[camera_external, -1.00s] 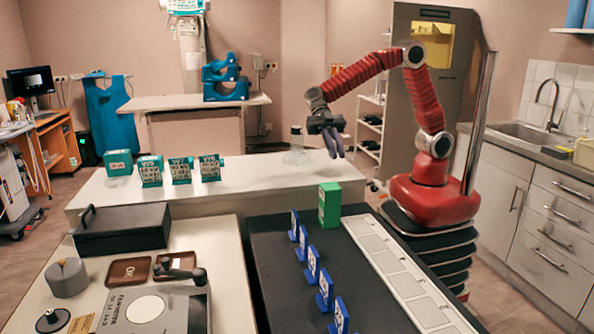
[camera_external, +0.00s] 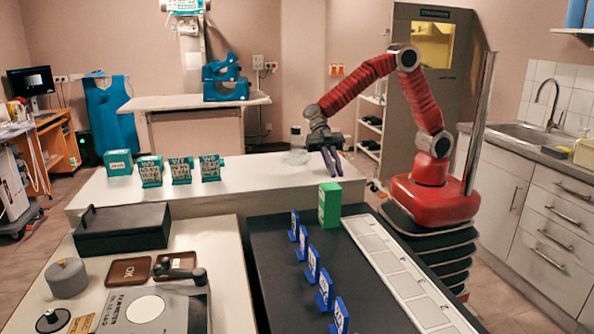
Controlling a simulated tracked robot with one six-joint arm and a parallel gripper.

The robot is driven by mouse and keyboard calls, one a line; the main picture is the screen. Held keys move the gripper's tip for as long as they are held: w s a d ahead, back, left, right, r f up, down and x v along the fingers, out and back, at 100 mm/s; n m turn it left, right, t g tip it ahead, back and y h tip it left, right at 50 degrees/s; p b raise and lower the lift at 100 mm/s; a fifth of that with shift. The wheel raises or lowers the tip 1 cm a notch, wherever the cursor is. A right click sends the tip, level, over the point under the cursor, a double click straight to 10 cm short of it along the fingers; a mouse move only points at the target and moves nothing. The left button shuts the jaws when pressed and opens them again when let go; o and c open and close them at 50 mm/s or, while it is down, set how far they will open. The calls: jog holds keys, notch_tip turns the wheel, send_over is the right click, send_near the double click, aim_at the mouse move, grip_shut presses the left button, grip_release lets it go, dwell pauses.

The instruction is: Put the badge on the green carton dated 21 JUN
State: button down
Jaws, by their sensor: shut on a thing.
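My gripper (camera_external: 332,162) is in the air over the right end of the white bench, fingers pointing down. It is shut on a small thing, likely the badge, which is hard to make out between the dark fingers. A bright green carton (camera_external: 329,204) stands upright at the far end of the dark mat, below my gripper. A teal-green carton (camera_external: 118,162) with a small white label stands at the left end of the white bench. I cannot read the date on either carton.
Three teal sign-like blocks (camera_external: 181,170) stand on the white bench (camera_external: 250,190). A clear object (camera_external: 296,157) sits at its back right. Several blue upright pieces (camera_external: 312,264) line the dark mat (camera_external: 275,270), beside a pale sectioned strip (camera_external: 395,265). A dark case (camera_external: 122,230) stands at left.

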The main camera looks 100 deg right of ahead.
jog(key=shift+f, duration=1.9)
jog(key=shift+f, duration=0.1)
jog(key=c, duration=1.8)
grip_release()
jog(key=v, duration=1.2)
